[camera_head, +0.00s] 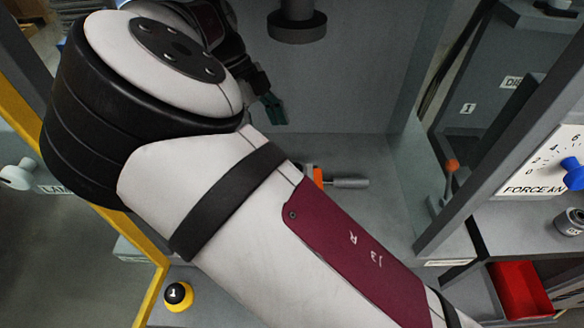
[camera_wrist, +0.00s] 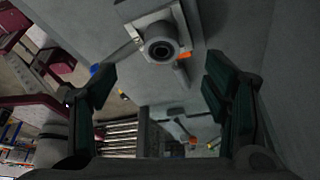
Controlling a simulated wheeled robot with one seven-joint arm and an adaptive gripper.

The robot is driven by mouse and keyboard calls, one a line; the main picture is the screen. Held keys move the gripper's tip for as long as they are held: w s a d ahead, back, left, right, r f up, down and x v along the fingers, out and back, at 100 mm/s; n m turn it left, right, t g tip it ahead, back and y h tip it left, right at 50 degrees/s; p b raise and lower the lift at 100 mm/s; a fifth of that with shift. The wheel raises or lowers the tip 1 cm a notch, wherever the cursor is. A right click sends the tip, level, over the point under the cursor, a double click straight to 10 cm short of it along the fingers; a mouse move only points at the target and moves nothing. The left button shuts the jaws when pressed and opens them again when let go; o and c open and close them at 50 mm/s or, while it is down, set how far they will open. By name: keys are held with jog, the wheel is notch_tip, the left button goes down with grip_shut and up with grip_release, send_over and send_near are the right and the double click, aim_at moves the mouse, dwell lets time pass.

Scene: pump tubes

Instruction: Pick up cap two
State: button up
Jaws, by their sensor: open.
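My gripper (camera_wrist: 160,88) is open, its two dark green fingers wide apart in the wrist view, with nothing held between them. In the head view only a green finger of it (camera_head: 272,108) shows behind my arm. A black cap marked 1 with a yellow base (camera_head: 177,295) stands on the grey surface at the lower left of the head view, well apart from my gripper. I cannot make out a cap marked 2 in either view. A small yellow and dark piece (camera_wrist: 123,95) in the wrist view is too small to identify.
A grey fixture with a round dark opening (camera_wrist: 160,49) lies ahead of my fingers. A dark cylinder (camera_head: 297,26) hangs inside the grey cabinet. An orange-ended clamp (camera_head: 346,182) sits on the cabinet floor. A red bin (camera_head: 522,290) is at right; a row of tubes (camera_wrist: 121,137) shows below.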

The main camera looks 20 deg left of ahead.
jog(key=x, duration=0.6)
jog(key=shift+d+f+p, duration=0.15)
jog(key=shift+f+p, duration=0.1)
jog(key=shift+p, duration=0.15)
jog(key=d+f, duration=0.1)
jog(key=d+f+p, duration=0.1)
jog(key=f, duration=0.1)
jog(key=shift+s+d+f, duration=0.15)
jog(key=shift+d+f, duration=0.15)
jog(key=shift+d, duration=0.1)
jog(key=shift+d+f, duration=0.2)
jog(key=shift+f, duration=0.35)
jog(key=c, duration=1.5)
